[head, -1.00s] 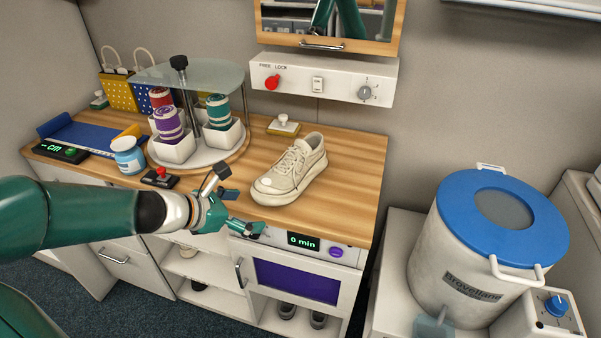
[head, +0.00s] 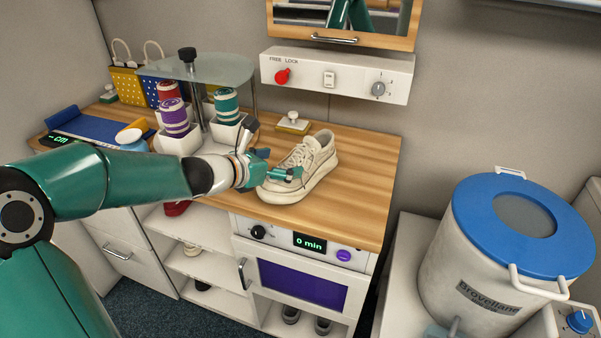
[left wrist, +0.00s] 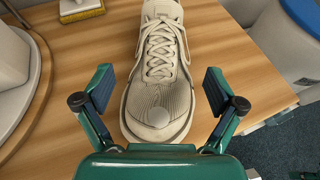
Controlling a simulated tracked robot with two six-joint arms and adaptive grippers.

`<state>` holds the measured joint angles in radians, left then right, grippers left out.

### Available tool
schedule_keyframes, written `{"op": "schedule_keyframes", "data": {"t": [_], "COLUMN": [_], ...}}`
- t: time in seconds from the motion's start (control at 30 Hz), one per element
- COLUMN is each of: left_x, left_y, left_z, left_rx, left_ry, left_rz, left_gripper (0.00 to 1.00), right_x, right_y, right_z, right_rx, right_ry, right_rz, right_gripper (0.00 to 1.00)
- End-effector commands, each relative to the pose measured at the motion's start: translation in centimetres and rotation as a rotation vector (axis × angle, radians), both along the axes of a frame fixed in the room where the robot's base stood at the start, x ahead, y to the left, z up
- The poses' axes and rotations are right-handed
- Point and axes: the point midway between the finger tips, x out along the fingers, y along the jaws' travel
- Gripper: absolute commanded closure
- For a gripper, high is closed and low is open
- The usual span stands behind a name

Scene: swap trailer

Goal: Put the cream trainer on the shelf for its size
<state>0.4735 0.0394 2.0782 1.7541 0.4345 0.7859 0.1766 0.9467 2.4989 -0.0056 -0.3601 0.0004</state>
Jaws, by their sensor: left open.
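The cream trainer (head: 303,168) stands upright on the wooden counter, its toe toward my left gripper. In the left wrist view the trainer (left wrist: 165,50) lies between the open fingers, with its toe nearest the palm and a pale round spot on the toe. My left gripper (head: 280,172) is open around the toe end; gaps show between the fingers (left wrist: 160,92) and the shoe's sides. Open shelves (head: 195,235) under the counter hold shoes, partly hidden by my left arm. The measuring board's display (head: 60,139) reads "- cm". My right gripper is out of view.
A carousel (head: 200,66) with coloured rolls in white cups stands left of the trainer. A white brush-like block (head: 293,123) lies behind it. A control panel (head: 335,75) hangs above. A blue-lidded drum (head: 480,260) stands at right. The counter right of the trainer is clear.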

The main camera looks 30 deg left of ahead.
Motion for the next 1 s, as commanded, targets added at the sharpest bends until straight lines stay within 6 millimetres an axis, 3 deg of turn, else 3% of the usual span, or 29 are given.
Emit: {"op": "schedule_keyframes", "data": {"t": [0.4,0.7,1.0], "left_x": [4.3,4.7,4.7], "left_y": [-0.8,-0.9,-0.8], "left_z": [-1.8,-1.9,-1.9], "left_rx": [-0.001,0.001,0.001], "left_ry": [0.0,0.0,0.0], "left_rz": [-0.002,0.0,0.0], "left_gripper": [0.06,0.06,0.56], "right_x": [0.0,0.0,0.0], "right_y": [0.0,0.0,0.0], "right_z": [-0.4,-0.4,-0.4], "right_rx": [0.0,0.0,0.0], "right_ry": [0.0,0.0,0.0], "right_rz": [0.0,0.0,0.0], "right_gripper": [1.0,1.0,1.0]}}
